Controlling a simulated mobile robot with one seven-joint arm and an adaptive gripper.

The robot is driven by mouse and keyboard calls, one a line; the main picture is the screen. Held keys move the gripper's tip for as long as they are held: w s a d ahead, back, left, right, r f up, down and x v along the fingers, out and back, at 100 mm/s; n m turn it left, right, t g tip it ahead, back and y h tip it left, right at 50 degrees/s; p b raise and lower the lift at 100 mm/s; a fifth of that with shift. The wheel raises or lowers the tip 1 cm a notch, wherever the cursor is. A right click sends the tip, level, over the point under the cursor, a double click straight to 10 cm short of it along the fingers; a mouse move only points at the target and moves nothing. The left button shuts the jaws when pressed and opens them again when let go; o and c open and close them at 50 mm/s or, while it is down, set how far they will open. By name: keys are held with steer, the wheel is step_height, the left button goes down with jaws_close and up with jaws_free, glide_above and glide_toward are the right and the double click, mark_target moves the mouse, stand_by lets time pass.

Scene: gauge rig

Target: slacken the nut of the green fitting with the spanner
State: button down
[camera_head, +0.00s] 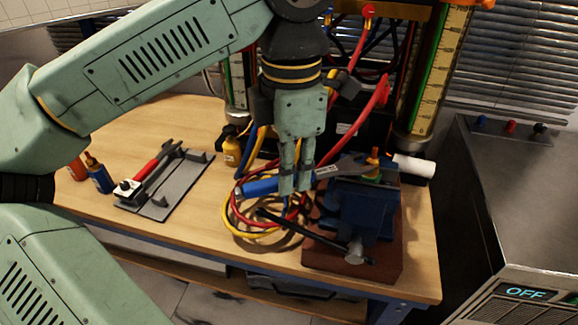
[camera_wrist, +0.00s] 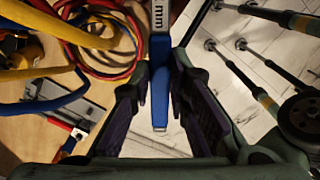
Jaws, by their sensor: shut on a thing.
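My gripper (camera_head: 295,183) is shut on the spanner (camera_head: 262,187), around its blue handle. The spanner lies nearly level, with its grey metal head pointing right. In the wrist view the blue handle (camera_wrist: 160,98) runs between my two dark fingers (camera_wrist: 160,78). The green fitting (camera_head: 371,176), with an orange-red top, stands at the blue vise (camera_head: 362,215). The spanner's head reaches the fitting just below that top. I cannot tell whether its jaw sits around the nut or only beside it. The head's far end is outside the wrist view.
Red, yellow and blue hoses (camera_head: 240,218) coil under my gripper. The vise's bar sticks out at the front. A grey tray (camera_head: 182,185) with a red-handled tool (camera_head: 152,165) lies left, beside small bottles (camera_head: 99,176). A white cylinder (camera_head: 414,166) is right of the fitting. Gauge columns stand behind.

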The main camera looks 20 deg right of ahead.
steer(key=shift+d, duration=0.9)
steer(key=c, duration=2)
jaws_free()
steer(key=shift+c, duration=0.2)
jaws_close()
